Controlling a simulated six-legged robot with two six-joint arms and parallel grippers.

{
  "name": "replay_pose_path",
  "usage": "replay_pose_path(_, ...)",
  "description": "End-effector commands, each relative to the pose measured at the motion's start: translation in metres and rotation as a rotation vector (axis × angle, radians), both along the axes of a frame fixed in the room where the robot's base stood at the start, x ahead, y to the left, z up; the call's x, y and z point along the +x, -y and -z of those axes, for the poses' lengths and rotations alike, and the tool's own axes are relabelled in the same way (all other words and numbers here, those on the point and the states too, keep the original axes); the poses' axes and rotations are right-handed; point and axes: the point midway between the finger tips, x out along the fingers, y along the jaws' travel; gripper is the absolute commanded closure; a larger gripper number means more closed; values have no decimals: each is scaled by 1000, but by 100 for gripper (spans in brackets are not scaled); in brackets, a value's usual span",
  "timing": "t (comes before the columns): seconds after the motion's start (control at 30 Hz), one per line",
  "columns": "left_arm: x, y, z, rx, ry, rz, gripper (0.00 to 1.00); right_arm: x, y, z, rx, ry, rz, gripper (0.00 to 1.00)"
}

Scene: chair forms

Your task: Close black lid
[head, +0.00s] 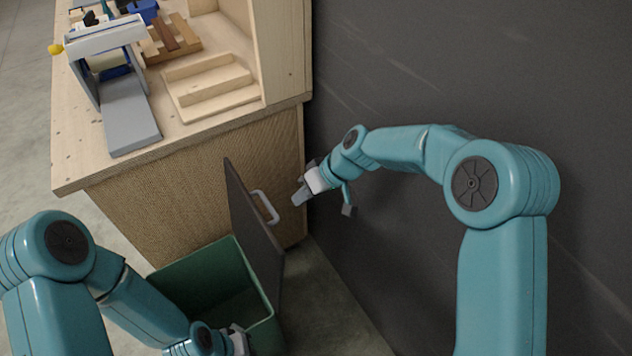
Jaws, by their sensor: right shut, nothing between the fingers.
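A dark lid (252,232) with a white handle (265,207) stands upright, swung open at the right side of a green bin (200,276). The bin is open at the top and stands on the floor by the wooden workbench. My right gripper (298,199) is shut and empty, a little to the right of the lid's handle and apart from it. My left gripper (240,341) is low at the bin's near rim; its fingers are small and partly hidden, so I cannot tell if it is open.
The workbench (185,130) fills the upper left. On it are a grey device with a ramp (128,115), a wooden tray (212,87) and brown slats (172,40). A dark wall (450,70) bounds the right side. Some bare floor (325,290) shows right of the lid.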

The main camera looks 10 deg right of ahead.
Motion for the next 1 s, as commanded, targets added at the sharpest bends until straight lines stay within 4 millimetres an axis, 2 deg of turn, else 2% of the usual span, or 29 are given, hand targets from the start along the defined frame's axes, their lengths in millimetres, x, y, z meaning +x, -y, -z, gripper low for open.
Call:
replay_pose_path(0.03, 0, 0, 0, 0, 0, 0, 100, 1, -6, 8, -1, -1, -1, 100)
replay_pose_path(0.1, 0, 0, -3, 0, 0, 0, 100, -4, -18, 4, 0, 2, -4, 100)
replay_pose_path(0.3, 0, 0, -5, 0, 0, 0, 100, -10, -35, 6, 1, 2, -2, 100)
replay_pose_path(1.0, 0, 0, -8, 0, 0, 0, 100, -9, -37, 3, -15, 10, -1, 100)
